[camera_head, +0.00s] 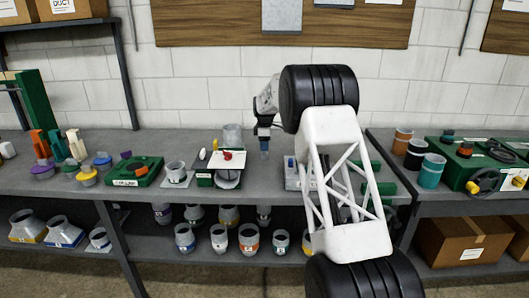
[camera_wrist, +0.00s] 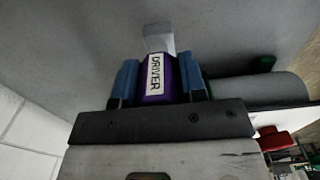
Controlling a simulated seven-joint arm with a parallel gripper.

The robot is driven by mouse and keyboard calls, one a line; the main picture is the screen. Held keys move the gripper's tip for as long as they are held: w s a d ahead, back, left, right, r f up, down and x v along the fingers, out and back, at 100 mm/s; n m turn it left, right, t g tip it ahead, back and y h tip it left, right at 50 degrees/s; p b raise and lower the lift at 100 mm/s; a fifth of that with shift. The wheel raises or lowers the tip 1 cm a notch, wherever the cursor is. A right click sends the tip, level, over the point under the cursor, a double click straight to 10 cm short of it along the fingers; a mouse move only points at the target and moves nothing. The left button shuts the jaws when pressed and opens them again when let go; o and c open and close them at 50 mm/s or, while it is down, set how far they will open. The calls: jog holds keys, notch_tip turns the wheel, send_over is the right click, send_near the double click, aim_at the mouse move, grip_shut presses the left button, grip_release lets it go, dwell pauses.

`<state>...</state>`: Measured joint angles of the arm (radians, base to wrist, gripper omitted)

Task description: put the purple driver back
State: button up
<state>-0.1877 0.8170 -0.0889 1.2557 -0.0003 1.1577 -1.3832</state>
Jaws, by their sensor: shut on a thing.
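The purple driver (camera_wrist: 168,88) is between the two blue fingers of my gripper (camera_wrist: 157,78) in the wrist view. A white label reading DRIVER is on its face, and a pale grey block-like part shows beyond its end. My gripper is shut on it. In the head view my gripper (camera_head: 264,147) hangs above the middle of the grey bench (camera_head: 240,200), left of my white arm. The driver is too small to make out there. I cannot tell whether it touches the bench.
A white-topped green fixture (camera_head: 226,162) with a red knob stands left of my gripper. A grey tray (camera_head: 293,178) lies to the right, partly behind my arm. A green block (camera_head: 135,172), coloured tools and grey duct fittings stand further left. Bare bench lies between fixture and tray.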

aim_at(265, 153)
dwell(0.3)
jog(key=shift+f, duration=1.7)
jog(key=shift+f, duration=0.1)
jog(key=o, duration=0.9)
jog(key=shift+f, duration=0.1)
jog(key=shift+o, duration=0.2)
notch_tip(265, 153, up, 12)
jog(key=shift+r, duration=0.15)
